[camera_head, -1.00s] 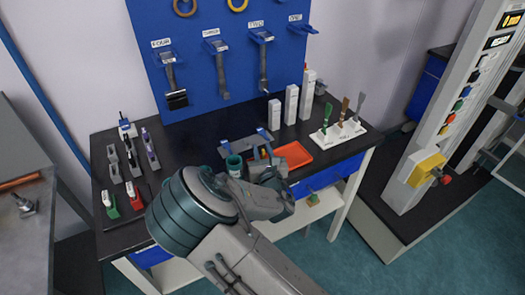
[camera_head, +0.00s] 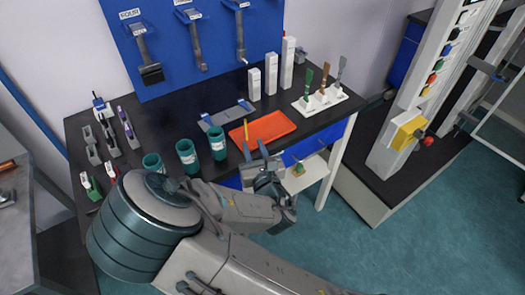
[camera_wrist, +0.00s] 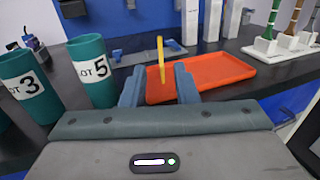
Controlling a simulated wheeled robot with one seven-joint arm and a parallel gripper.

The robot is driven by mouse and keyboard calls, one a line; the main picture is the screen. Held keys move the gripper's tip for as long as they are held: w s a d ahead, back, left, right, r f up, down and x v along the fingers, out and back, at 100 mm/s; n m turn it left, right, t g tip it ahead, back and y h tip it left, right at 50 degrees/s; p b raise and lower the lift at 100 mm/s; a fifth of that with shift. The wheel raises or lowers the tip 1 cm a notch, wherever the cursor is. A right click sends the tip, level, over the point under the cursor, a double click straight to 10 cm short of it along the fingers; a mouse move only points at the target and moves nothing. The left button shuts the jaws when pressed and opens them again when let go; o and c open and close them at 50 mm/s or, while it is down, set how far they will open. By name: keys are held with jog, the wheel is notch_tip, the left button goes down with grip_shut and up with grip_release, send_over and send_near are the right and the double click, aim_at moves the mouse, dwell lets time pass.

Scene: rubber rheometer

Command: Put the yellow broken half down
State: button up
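The yellow broken half (camera_head: 246,129), a thin stick, looks nearly upright at the left part of the orange-red tray (camera_head: 275,128). In the wrist view the yellow half (camera_wrist: 160,52) shows midway between my fingers, with the tray (camera_wrist: 225,72) behind it. My gripper (camera_head: 254,147) is at the tray's near left side. In the wrist view the fingers of my gripper (camera_wrist: 159,72) are well apart, with a gap on both sides of the yellow half. Neither finger visibly touches it. I cannot tell whether its lower end rests on the tray.
Teal cups stand left of my gripper, the nearest (camera_head: 217,143) close by; one is marked 5 (camera_wrist: 92,72). A grey-blue stand (camera_head: 226,114) lies behind the tray. White blocks (camera_head: 270,74) and a brush holder (camera_head: 320,100) stand at the back right.

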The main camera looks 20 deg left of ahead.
jog(key=shift+s+d, duration=0.1)
jog(key=shift+s, duration=0.05)
jog(key=w+d+f+m+g+h, duration=0.2)
jog(key=d+m+g+h, duration=0.15)
jog(key=d+m, duration=0.6)
jog(key=w+d+f+m+g+h, duration=0.15)
jog(key=d+m+h, duration=0.4)
jog(key=m, duration=0.65)
jog(key=s+d+r+m+g, duration=0.7)
jog(key=s+d+r+m, duration=0.8)
jog(key=m, duration=0.6)
jog(key=shift+s+d+r+h, duration=0.2)
jog(key=shift+s+d+h, duration=0.2)
jog(key=shift+s+d, duration=0.7)
